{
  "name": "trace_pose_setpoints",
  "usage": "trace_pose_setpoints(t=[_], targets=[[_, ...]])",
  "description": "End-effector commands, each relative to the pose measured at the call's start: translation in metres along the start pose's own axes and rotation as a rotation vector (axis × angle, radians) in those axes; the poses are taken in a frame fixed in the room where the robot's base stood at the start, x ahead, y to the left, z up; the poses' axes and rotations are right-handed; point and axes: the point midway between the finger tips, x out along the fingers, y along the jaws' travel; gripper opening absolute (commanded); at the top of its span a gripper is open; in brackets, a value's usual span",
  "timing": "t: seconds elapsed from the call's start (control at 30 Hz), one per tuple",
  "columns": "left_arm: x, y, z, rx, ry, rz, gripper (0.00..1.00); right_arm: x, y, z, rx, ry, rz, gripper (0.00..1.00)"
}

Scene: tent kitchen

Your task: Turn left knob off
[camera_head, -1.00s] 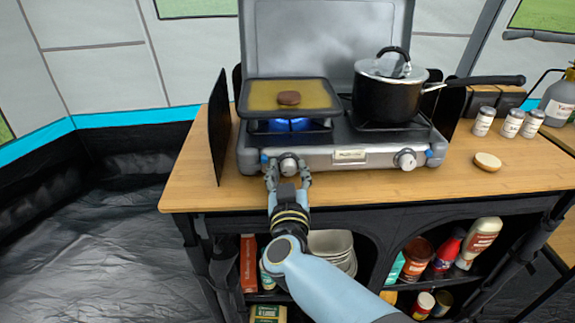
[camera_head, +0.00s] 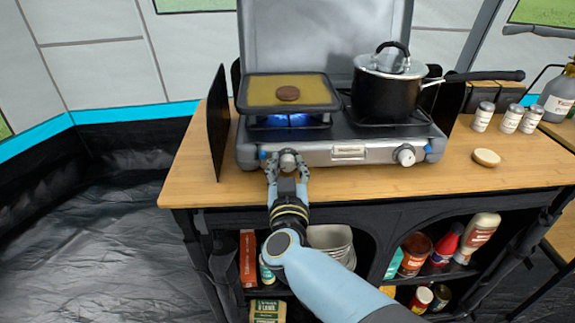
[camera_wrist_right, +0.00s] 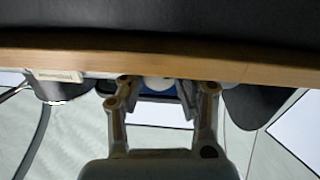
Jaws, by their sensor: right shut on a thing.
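The camping stove (camera_head: 335,153) stands on the wooden table, with its lid up. Its left knob (camera_head: 288,160) is on the front panel, below the left burner, where a blue flame (camera_head: 290,120) burns. My right gripper (camera_head: 287,168) is shut on the left knob, one finger on each side, partly hiding it. In the right wrist view the right gripper (camera_wrist_right: 157,92) has its fingers on either side of the pale round knob (camera_wrist_right: 158,84). The right knob (camera_head: 404,155) is free. My left gripper is out of view.
A griddle (camera_head: 262,106) with a brown patty (camera_head: 288,93) sits over the left burner. A lidded pot (camera_head: 385,95) is on the right burner. Spice jars (camera_head: 510,118) stand at right. A shelf with goods is under the table.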

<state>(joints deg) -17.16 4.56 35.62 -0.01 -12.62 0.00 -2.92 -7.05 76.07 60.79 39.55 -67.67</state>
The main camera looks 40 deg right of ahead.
Motion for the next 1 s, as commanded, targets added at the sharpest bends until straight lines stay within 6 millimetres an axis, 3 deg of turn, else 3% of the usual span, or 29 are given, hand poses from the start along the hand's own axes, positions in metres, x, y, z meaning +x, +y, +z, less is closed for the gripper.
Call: trace_pose_setpoints(t=[0.5, 1.0], targets=[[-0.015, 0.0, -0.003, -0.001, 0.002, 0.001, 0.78, -0.001, 0.001, 0.0, 0.417, -0.025, -0.004, 0.01], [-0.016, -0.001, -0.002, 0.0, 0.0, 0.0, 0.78, -0.001, 0.002, 0.002, 0.892, -0.049, -0.007, 0.01]])
